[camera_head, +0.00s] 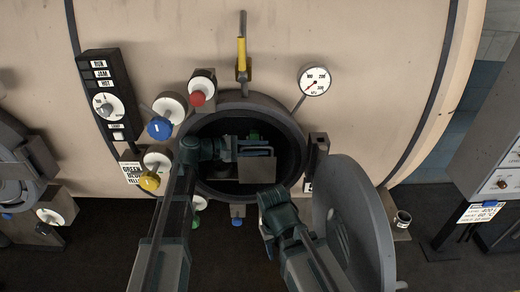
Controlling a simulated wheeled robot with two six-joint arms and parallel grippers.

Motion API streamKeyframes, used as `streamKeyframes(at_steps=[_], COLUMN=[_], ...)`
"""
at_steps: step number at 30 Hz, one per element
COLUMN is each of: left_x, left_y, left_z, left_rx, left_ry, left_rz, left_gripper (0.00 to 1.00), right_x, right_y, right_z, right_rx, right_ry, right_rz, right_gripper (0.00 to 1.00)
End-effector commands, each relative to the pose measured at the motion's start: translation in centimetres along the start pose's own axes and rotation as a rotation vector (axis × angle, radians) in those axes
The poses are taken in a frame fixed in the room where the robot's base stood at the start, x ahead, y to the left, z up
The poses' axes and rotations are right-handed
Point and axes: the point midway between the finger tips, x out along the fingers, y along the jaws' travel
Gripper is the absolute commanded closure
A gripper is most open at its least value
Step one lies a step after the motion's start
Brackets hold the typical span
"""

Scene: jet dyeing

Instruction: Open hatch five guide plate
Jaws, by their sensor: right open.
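The round hatch opening (293,118) in the beige vessel is uncovered, and its grey door (352,225) is swung out to the lower right. Inside the dark opening is a flat grey guide plate (257,169). My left gripper (236,149) reaches into the opening at the plate's upper left edge. Its fingertips are small and dark there, so I cannot tell whether they grip the plate. My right gripper (268,243) is open, below the opening and left of the door, apart from the plate.
Around the hatch are a red knob (198,98), a blue knob (159,128), a yellow knob (149,182), a yellow-handled lever (241,55) and a pressure gauge (314,81). A black control panel (103,95) stands left. A small cup (402,219) is right of the door.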

Motion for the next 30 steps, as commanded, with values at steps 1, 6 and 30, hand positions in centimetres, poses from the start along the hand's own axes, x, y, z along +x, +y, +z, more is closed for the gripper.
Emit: streamKeyframes(at_steps=[1,6,30], left_x=[0.12,0.16,0.13], left_y=[0.00,0.01,-0.01], left_z=[-0.02,0.00,0.01], left_rx=[0.000,0.000,0.000], left_ry=[0.000,0.001,0.000], left_rz=[0.000,0.000,-0.001], left_gripper=[0.73,0.73,1.00], right_x=[0.04,0.02,0.03], right_y=[-0.01,-0.01,0.00], right_z=[0.00,0.00,0.00], right_rx=[0.000,0.000,0.000], right_ry=[0.000,0.000,0.000], right_rz=[0.000,0.000,0.000], right_gripper=[0.50,0.50,0.50])
